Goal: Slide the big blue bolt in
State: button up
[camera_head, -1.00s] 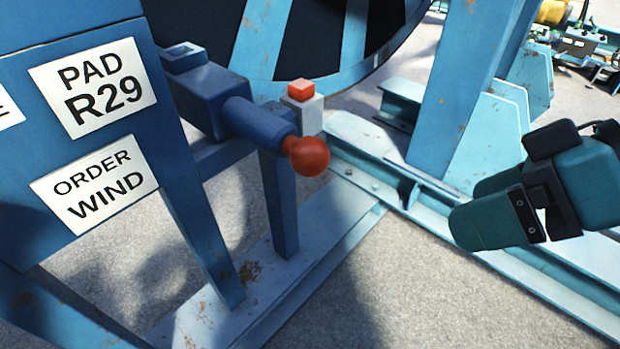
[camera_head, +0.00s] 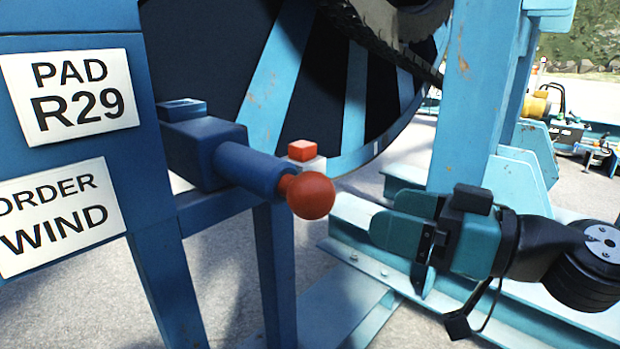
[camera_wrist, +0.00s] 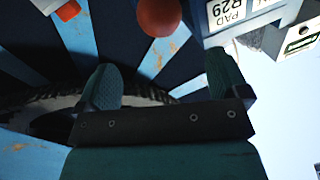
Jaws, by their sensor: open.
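The big blue bolt (camera_head: 257,174) is a dark blue cylinder sticking out of a blue housing (camera_head: 200,150). It ends in a red ball knob (camera_head: 311,195), which points toward my gripper. My gripper (camera_head: 385,222) is open and empty, to the right of the knob and slightly lower, with a clear gap between them. In the wrist view the knob (camera_wrist: 158,16) shows at the top, beyond and between the two green fingers (camera_wrist: 162,82). The bolt itself is hidden or hard to make out in that view.
A small red block (camera_head: 302,150) on a pale mount sits just behind the knob. The large reel (camera_head: 350,85) and a light blue upright (camera_head: 465,100) stand behind. A blue panel with signs (camera_head: 70,95) is on the left. A light blue floor beam (camera_head: 400,280) runs under my gripper.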

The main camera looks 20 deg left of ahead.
aim_at(310, 192)
jog(key=a, duration=0.4)
jog(key=w+a+p, duration=0.1)
jog(key=a, duration=0.3)
jog(key=w+a+p, duration=0.1)
jog(key=a, duration=0.3)
jog(key=shift+w, duration=0.15)
jog(key=shift+c, duration=0.3)
